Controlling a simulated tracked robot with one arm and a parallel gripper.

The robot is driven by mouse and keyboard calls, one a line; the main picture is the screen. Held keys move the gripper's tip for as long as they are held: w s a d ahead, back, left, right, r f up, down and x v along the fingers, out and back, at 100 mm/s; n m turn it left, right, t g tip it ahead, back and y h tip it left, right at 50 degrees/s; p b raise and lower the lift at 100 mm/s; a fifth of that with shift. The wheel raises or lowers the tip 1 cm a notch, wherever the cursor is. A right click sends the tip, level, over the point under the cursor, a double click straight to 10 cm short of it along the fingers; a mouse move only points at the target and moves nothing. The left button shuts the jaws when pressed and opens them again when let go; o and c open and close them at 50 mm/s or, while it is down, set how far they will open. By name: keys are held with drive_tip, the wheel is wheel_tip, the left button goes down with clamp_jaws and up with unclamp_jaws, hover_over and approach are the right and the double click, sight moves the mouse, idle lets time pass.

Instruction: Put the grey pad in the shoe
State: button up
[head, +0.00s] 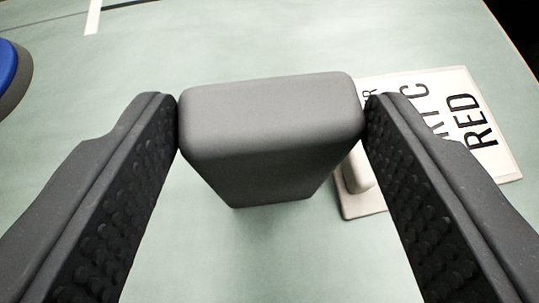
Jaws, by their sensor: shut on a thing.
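The grey pad (272,125) is a rounded block in the middle of the head view. My gripper (272,120) is shut on it, with one dark textured finger against its left side and one against its right. The pad's broad face is toward me and its body tapers away below. I cannot tell whether its lower end touches the surface. No shoe can be made out for certain in this view.
A white card (492,150) with black letters, "RED" among them, lies at the right. A small pale block (357,172) shows by its left edge, partly hidden. A blue and dark round thing (12,80) is cut off at the left. The pale green surface (240,45) is clear beyond the pad.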

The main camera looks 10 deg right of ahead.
drive_tip(key=o, duration=1.3)
drive_tip(key=shift+f, duration=0.1)
drive_tip(key=shift+s+r, duration=0.2)
drive_tip(key=shift+r, duration=0.05)
drive_tip(key=b+v, duration=0.1)
drive_tip(key=v, duration=1)
drive_tip(key=shift+s, duration=0.25)
drive_tip(key=shift+a+r, duration=0.1)
drive_tip(key=shift+r, duration=0.1)
